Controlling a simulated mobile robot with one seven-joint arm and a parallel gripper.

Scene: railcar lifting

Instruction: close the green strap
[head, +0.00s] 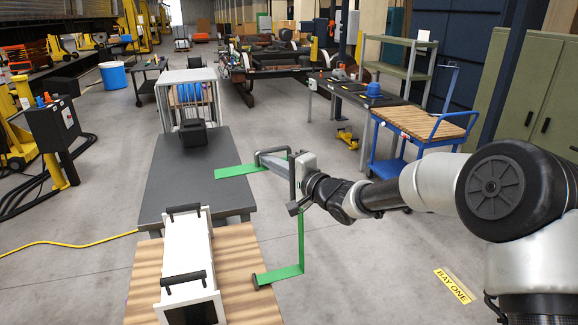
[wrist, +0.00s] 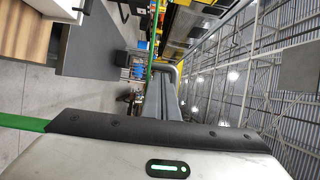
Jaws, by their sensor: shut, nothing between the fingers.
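The green strap shows in two parts in the head view. One flat green piece (head: 237,171) reaches from the dark grey table top out past its right edge. The other green length (head: 301,240) hangs beside my wrist, then bends left to a dark end on the wooden top. My gripper (head: 260,155) is shut and empty, pointing left just above the flat green piece; whether they touch I cannot tell. In the wrist view, my gripper (wrist: 166,85) shows end on, with a green strip (wrist: 20,122) at the left and a thin green line above.
A white case (head: 190,262) with two black handles lies on the wooden top (head: 245,270). The dark grey table (head: 185,175) holds a black block (head: 193,134). A blue cart (head: 425,125) stands at the right. The floor between is clear.

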